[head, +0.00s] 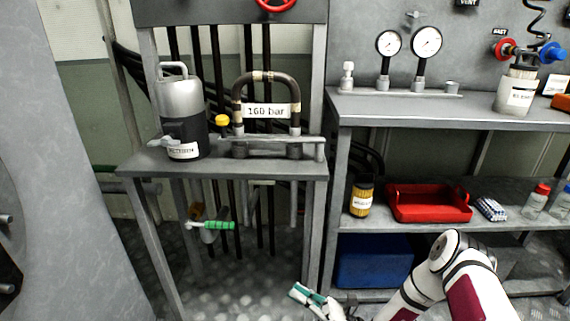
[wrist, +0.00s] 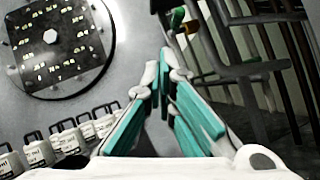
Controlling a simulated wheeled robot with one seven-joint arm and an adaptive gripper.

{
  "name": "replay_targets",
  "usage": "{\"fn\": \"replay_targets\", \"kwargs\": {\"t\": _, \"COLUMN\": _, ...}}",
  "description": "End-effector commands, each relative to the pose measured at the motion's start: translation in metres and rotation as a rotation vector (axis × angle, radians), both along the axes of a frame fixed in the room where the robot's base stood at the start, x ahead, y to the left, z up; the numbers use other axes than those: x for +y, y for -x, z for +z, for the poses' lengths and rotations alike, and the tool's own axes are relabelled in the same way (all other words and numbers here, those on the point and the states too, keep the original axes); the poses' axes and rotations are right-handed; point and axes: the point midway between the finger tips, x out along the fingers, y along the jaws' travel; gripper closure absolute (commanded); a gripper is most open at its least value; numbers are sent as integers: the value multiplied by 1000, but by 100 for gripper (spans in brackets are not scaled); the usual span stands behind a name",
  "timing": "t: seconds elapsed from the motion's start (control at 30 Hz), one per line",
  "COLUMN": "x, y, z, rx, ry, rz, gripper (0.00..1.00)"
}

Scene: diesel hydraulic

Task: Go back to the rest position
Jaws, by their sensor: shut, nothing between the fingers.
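My gripper (head: 303,294) is at the bottom middle of the head view, low in front of the shelving. Its green-padded fingers reach up and to the left from my white arm. In the wrist view the fingers (wrist: 166,80) come together with nothing between them. The gripper is shut and empty, and it looks apart from the furniture around it.
A narrow grey stand (head: 230,168) holds a metal canister (head: 182,105) and a hose marked 160 bar (head: 265,111). A green-handled valve (head: 218,225) sits below. The shelving at right holds a red tray (head: 430,204) and a blue bin (head: 372,262).

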Motion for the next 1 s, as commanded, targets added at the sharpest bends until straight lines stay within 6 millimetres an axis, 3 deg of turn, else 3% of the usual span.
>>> {"fn": "replay_targets", "kwargs": {"t": 0.27, "x": 2, "y": 1, "z": 25, "rx": -67, "ry": 46, "rz": 67, "gripper": 100}}
{"fn": "replay_targets", "kwargs": {"t": 0.57, "x": 4, "y": 9, "z": 72, "rx": -198, "ry": 141, "rz": 195, "gripper": 100}}
{"fn": "replay_targets", "kwargs": {"t": 0.77, "x": 6, "y": 27, "z": 124, "rx": -354, "ry": 261, "rz": 344, "gripper": 100}}
{"fn": "replay_targets", "kwargs": {"t": 1.0, "x": 3, "y": 64, "z": 185, "rx": -565, "ry": 435, "rz": 537, "gripper": 100}}
